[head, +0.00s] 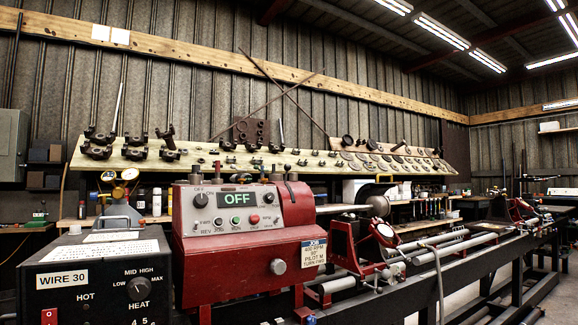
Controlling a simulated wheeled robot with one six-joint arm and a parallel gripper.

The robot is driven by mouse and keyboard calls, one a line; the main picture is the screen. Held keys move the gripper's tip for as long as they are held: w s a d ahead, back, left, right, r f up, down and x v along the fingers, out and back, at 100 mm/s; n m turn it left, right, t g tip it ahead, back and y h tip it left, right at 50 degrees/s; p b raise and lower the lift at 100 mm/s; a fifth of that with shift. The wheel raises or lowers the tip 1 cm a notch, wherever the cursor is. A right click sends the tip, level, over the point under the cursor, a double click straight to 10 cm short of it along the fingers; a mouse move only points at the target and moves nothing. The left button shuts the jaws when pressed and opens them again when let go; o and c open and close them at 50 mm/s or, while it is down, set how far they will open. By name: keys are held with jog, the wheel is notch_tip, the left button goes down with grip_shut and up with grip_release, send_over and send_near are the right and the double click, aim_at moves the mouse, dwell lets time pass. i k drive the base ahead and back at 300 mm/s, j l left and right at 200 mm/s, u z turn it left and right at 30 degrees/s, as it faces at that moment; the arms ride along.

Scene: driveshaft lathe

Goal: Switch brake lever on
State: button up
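The red lathe headstock (243,245) stands left of centre, with a grey control panel (229,212) on its front. The panel has small knobs and buttons and a display (240,197) that reads OFF. A dark upright part (287,177) rises from the top right of the headstock; I cannot tell whether it is the brake lever. No other part is clearly marked as a brake lever. My gripper is not in view.
A black welder-like box (95,280) labelled WIRE 30 is close at the lower left. The lathe bed rails (445,250) run right, with red supports (357,250) on them. Behind is a sloped board (250,158) of metal parts. Some open floor shows at right.

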aim_at(287, 167)
jog(key=i+l, duration=0.2)
jog(key=i, duration=0.5)
jog(key=i+l+z, duration=0.1)
jog(key=i, duration=0.55)
jog(key=i+l, duration=0.25)
jog(key=i, duration=0.45)
